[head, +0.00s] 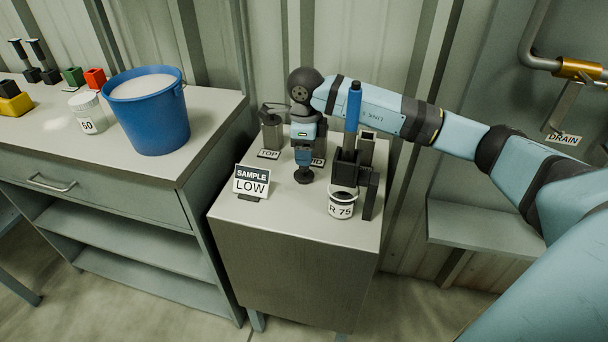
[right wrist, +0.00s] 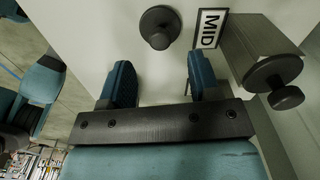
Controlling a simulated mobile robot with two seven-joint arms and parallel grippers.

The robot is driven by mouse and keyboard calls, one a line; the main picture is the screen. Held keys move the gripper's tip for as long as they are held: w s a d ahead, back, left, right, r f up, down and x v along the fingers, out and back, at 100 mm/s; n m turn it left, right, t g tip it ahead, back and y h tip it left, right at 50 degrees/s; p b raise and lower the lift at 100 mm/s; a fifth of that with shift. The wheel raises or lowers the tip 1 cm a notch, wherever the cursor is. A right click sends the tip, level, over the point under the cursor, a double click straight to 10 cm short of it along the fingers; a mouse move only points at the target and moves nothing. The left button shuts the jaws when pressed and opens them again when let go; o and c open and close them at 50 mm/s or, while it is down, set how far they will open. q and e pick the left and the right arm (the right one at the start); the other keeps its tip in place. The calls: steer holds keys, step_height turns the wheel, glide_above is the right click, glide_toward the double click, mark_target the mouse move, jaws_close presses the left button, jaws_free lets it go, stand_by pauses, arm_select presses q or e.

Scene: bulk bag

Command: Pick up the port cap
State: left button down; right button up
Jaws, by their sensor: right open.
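A black round cap with a knob (head: 304,175), which looks like the port cap, sits on the grey cabinet top (head: 290,215). In the right wrist view the cap (right wrist: 160,27) lies just beyond the fingertips, roughly in line with the gap. My right gripper (head: 303,161) points down over it, open and empty. Its two blue fingers (right wrist: 161,75) are apart, with bare cabinet top between them. A second dark knob (right wrist: 275,80) shows on a grey block beside the MID label (right wrist: 208,28). My left gripper is not in view.
A black holder (head: 346,170) with a blue-handled tool (head: 353,105) and a jar marked R 75 (head: 341,203) stand right of the gripper. The SAMPLE LOW sign (head: 252,181) stands left. A grey TOP block (head: 271,134) is behind. A blue bucket (head: 147,115) is on the left bench.

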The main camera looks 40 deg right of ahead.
mark_target(304, 172)
step_height(304, 172, down, 5)
steer(key=shift+r+b, duration=0.2)
steer(key=shift+b, duration=0.2)
steer(key=shift+w+f, duration=0.1)
steer(key=shift+f, duration=0.35)
steer(key=c, duration=1)
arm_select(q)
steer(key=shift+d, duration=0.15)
arm_select(e)
steer(key=shift+r, duration=0.1)
